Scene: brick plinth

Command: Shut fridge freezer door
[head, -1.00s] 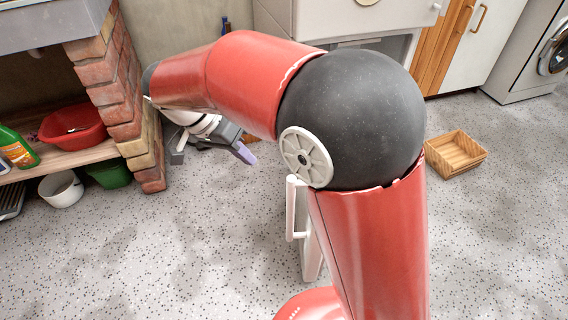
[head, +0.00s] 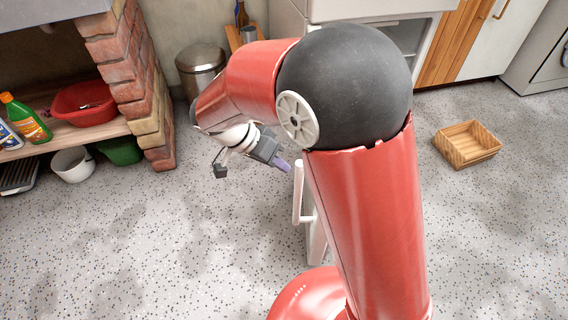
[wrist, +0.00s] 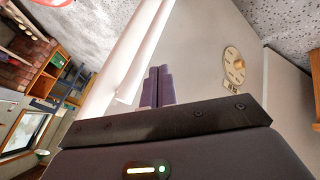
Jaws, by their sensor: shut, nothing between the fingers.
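The fridge freezer (head: 375,8) is white and stands at the top of the head view, partly hidden by my arm. Its lower compartment (head: 408,36) is open. The open freezer door (head: 317,240) shows almost edge-on, with a white bar handle (head: 298,195) on its left side; my arm hides much of it. My gripper (head: 283,166) is shut and empty, its purple fingers just left of the handle's top; I cannot tell if they touch. In the wrist view the fingers (wrist: 158,86) are together before a pale panel (wrist: 190,45) with a round dial (wrist: 233,65).
A wooden crate (head: 467,144) lies on the floor at right. A brick plinth (head: 135,75) with a shelf of tubs and bottles stands at left. A metal bin (head: 201,68) stands behind my arm. The speckled floor (head: 150,240) at front left is clear.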

